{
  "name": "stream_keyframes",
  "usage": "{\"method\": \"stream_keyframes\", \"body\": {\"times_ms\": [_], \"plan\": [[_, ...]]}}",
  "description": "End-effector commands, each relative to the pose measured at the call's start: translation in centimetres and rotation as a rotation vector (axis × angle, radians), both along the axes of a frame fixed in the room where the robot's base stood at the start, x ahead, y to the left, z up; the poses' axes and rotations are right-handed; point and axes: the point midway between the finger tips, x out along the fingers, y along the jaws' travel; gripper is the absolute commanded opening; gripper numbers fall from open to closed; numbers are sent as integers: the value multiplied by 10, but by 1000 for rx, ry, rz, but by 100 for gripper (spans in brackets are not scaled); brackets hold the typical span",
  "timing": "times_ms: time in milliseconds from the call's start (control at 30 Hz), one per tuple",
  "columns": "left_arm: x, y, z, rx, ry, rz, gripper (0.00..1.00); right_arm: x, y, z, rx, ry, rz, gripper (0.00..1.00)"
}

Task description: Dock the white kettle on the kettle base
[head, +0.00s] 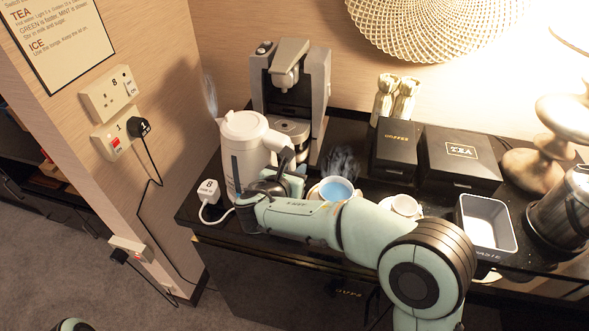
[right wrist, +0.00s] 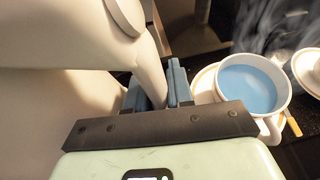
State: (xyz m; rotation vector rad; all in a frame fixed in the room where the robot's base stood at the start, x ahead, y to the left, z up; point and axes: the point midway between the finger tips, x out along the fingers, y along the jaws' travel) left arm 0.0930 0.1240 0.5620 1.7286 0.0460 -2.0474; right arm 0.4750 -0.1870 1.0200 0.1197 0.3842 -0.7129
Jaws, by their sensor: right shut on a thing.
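The white kettle (head: 244,138) stands upright at the left end of the dark counter, in front of the coffee machine, with steam by its spout. My right gripper (head: 284,172) is at the kettle's right side. In the right wrist view the kettle body (right wrist: 50,110) fills the left, and my right gripper (right wrist: 156,88) is shut on its handle (right wrist: 149,70), with a blue finger on each side. The kettle base cannot be made out; the kettle's bottom is partly hidden by my arm. My left gripper is not in view.
A steaming cup of blue liquid (head: 335,189) on a saucer is close right of my gripper. The coffee machine (head: 317,95) stands behind the kettle. A white plug marked 8 (head: 208,191) with a cord lies at the counter's left edge. Black boxes (head: 461,160) stand at the right.

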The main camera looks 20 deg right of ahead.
Motion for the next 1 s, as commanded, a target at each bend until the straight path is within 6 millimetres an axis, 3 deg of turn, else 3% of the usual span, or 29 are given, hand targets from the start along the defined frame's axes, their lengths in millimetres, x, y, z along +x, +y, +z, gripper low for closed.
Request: {"method": "stream_keyframes", "body": {"times_ms": [867,900,1000], "plan": [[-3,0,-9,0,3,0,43,1,0,-10,3,-11,-1,0],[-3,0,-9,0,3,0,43,1,0,-10,3,-11,-1,28],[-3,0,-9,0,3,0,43,1,0,-10,3,-8,-1,32]]}}
